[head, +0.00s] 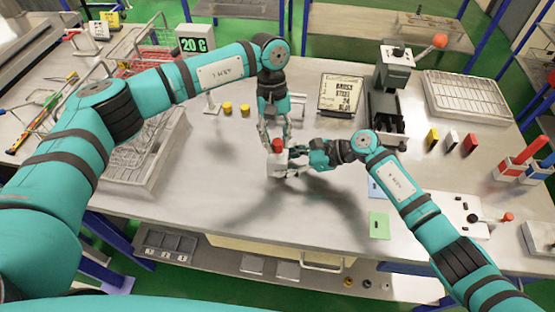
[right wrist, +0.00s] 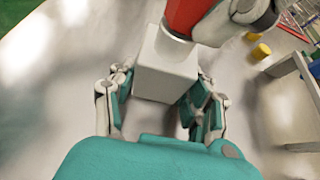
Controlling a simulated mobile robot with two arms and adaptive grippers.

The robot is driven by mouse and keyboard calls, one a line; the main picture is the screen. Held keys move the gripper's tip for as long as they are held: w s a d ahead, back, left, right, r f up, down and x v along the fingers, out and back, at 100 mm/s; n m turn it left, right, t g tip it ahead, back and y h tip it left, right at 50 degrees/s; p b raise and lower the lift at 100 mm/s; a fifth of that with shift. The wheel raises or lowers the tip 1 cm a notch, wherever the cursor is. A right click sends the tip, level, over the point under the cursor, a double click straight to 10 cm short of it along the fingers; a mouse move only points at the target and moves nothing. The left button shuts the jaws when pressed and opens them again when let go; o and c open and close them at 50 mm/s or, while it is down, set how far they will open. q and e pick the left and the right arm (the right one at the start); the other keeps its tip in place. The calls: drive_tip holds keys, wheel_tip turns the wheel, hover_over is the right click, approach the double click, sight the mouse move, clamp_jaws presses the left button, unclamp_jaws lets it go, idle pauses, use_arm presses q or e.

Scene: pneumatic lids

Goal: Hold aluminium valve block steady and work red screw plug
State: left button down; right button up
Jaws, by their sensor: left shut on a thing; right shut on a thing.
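The aluminium valve block (head: 277,170) is a pale grey box upright near the middle of the bench. It also shows in the right wrist view (right wrist: 166,76). The red screw plug (head: 278,145) stands on top of it, and its side shows in the right wrist view (right wrist: 184,14). My left gripper (head: 271,143) comes down from above and is shut on the plug. My right gripper (head: 294,162) reaches in from the right and is shut on the block, with a finger on either side of it (right wrist: 160,98). The plug's thread is hidden.
Two yellow caps (head: 236,109) stand behind the block. A wire basket (head: 150,150) is at left, with a dark vise-like device (head: 388,95) and a wire rack (head: 466,97) at back right. A green card (head: 379,226) lies at front right. The bench left of the block is clear.

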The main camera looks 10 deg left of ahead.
use_arm(q)
drive_tip(key=n, duration=0.3)
drive_tip(key=shift+s+a+h, duration=0.1)
drive_tip(key=shift+a+h, duration=0.05)
drive_tip(key=shift+h, duration=0.15)
drive_tip(key=n+t, duration=0.1)
drive_tip(key=n, duration=0.1)
drive_tip(key=shift+s+a+n, duration=0.1)
drive_tip(key=shift+s+n, duration=0.05)
drive_tip(key=shift+n, duration=0.25)
drive_tip(key=n, duration=0.2)
drive_tip(key=n+t+h, duration=0.1)
drive_tip(key=n, duration=0.1)
drive_tip(key=shift+s+n, duration=0.2)
drive_tip(key=shift+n, duration=0.5)
drive_tip(key=n, duration=0.1)
drive_tip(key=n+t, duration=0.1)
drive_tip(key=n, duration=0.1)
drive_tip(key=shift+s+n, duration=0.2)
drive_tip(key=shift+n, duration=0.1)
drive_tip(key=n+t, duration=0.1)
drive_tip(key=n, duration=0.3)
drive_tip(key=shift+s, duration=0.15)
drive_tip(key=shift+n, duration=0.4)
